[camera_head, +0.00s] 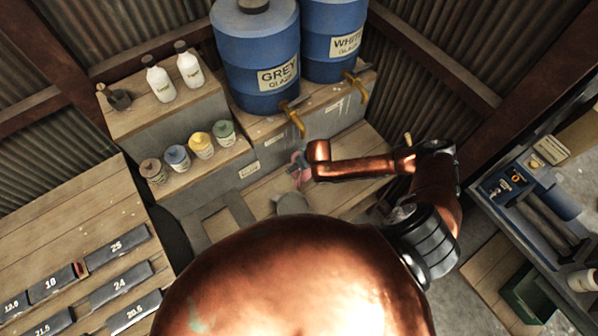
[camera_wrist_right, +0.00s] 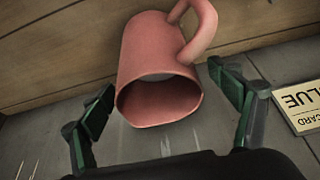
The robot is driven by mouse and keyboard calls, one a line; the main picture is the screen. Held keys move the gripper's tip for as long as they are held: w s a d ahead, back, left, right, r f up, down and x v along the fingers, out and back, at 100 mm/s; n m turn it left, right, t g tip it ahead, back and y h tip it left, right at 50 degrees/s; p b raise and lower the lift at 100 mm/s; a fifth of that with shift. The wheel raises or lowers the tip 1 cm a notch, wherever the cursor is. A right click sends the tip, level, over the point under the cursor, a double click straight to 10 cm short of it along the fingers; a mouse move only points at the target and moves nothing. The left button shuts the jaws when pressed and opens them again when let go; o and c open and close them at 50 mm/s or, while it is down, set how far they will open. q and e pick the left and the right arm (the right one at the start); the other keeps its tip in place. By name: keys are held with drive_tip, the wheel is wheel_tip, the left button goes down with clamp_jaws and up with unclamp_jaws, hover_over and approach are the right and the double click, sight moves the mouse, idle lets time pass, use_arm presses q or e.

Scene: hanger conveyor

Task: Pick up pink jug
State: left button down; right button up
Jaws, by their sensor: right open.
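The pink jug (camera_wrist_right: 150,48) shows in the right wrist view with its open mouth facing the camera and its handle at the upper right. My right gripper (camera_wrist_right: 160,84) is open, with one dark green-black finger on each side of the jug's mouth. The fingers look apart from the jug; how deep they reach is hard to tell. In the head view only a small pink part of the jug (camera_head: 297,159) shows beside the end of my copper right arm, which hides most of it. My left gripper is not in view.
Blue glaze barrels (camera_head: 257,60) with taps (camera_head: 293,117) stand just above the arm's end. Several small paint jars (camera_head: 200,145) and white bottles (camera_head: 160,82) stand on steps to the left. A card (camera_wrist_right: 300,105) lies right of the gripper.

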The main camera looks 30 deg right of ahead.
drive_tip(key=x, duration=0.5)
drive_tip(key=shift+w+d+f, duration=0.1)
drive_tip(key=shift+w+f, duration=0.1)
drive_tip(key=shift+f, duration=0.1)
drive_tip(key=shift+c, duration=0.3)
drive_tip(key=c, duration=1.6)
drive_tip(key=shift+r, duration=0.1)
drive_tip(key=shift+c, duration=1.1)
